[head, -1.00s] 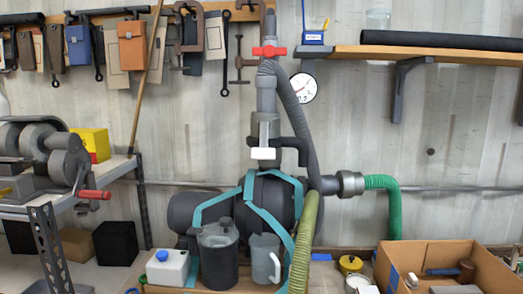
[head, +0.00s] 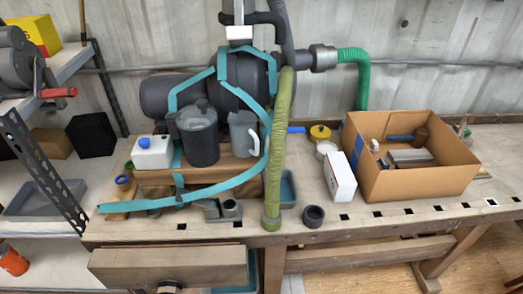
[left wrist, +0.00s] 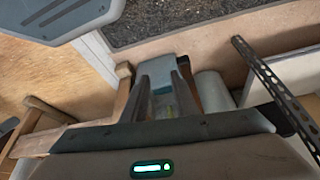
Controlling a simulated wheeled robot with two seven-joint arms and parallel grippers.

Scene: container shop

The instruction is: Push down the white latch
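The white latch (head: 240,33) is a small white block at the top edge of the head view. It sits on the grey vertical pipe above the dark pump (head: 248,75). The pipe above it is cut off by the frame. Neither gripper shows in the head view. In the left wrist view my left gripper (left wrist: 164,88) points away from the camera, with its two fingers apart and nothing clearly held. The latch is not visible in that view. My right gripper is in no view.
The workbench (head: 330,220) holds a dark jug (head: 198,135), a grey pitcher (head: 243,133), a white canister (head: 152,153) and a cardboard box (head: 420,183). A green hose (head: 277,160) hangs before the pump. A metal shelf (head: 45,180) stands at left.

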